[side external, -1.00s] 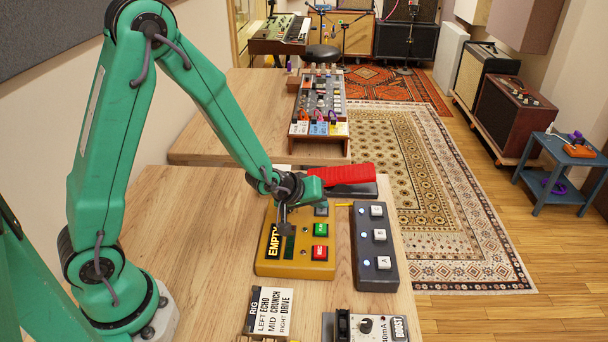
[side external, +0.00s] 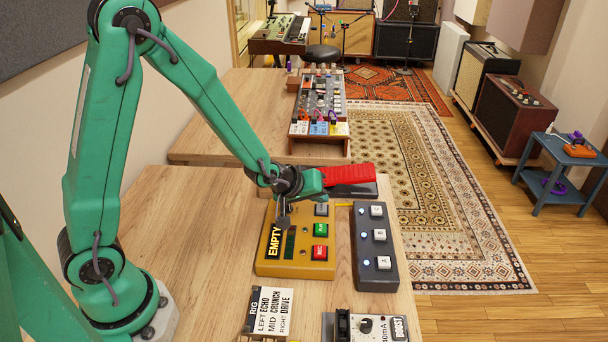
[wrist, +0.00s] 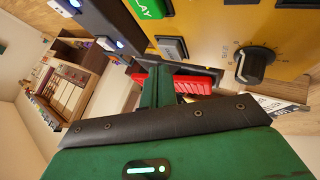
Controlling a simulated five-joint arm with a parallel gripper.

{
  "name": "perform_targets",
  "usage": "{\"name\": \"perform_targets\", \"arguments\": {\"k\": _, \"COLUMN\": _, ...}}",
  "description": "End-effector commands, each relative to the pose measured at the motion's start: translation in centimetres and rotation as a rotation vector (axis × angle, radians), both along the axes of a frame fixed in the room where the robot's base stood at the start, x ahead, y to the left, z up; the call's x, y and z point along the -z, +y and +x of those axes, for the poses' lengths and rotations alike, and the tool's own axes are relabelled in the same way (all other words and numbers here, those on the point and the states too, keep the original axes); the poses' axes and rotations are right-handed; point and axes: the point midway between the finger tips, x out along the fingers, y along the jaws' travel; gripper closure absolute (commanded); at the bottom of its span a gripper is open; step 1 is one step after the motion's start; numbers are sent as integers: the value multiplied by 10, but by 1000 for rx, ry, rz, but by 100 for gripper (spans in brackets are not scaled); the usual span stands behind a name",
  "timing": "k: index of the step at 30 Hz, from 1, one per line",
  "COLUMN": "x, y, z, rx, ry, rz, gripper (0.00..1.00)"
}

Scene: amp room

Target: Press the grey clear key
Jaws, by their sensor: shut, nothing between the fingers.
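The yellow box (side external: 268,262) with an "EMPTY" display lies on the near wooden table. Its right side carries a column of keys: the grey key (side external: 321,209) at the far end, a green key (side external: 320,230) and a red key (side external: 319,252). My gripper (side external: 283,223) is shut and empty, pointing down over the box, left of the grey key in the side view. In the wrist view the grey key (wrist: 172,48) shows just beyond my fingertips (wrist: 152,66), beside the green key. No contact with it is visible. My gripper hides part of the box's far left.
A dark footswitch (side external: 376,260) with several white buttons stands right of the box. A red-topped pedal (side external: 347,175) lies behind. A black knob (wrist: 255,65) rises from the box. The rig card (side external: 270,312) and boost pedal (side external: 370,328) stand in front. Table left of the box is clear.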

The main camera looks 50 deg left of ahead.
Motion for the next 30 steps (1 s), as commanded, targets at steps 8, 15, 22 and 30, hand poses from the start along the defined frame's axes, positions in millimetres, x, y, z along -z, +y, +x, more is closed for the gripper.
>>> {"name": "perform_targets", "arguments": {"k": 8, "x": -13, "y": 0, "z": 1, "rx": 0, "ry": -4, "rz": 0, "gripper": 100}}
{"name": "perform_targets", "arguments": {"k": 15, "x": -30, "y": 0, "z": 1, "rx": 0, "ry": -4, "rz": 0, "gripper": 100}}
{"name": "perform_targets", "arguments": {"k": 22, "x": -45, "y": 0, "z": 1, "rx": 0, "ry": -3, "rz": 0, "gripper": 100}}
{"name": "perform_targets", "arguments": {"k": 30, "x": -50, "y": 0, "z": 0, "rx": 0, "ry": -1, "rz": 0, "gripper": 100}}
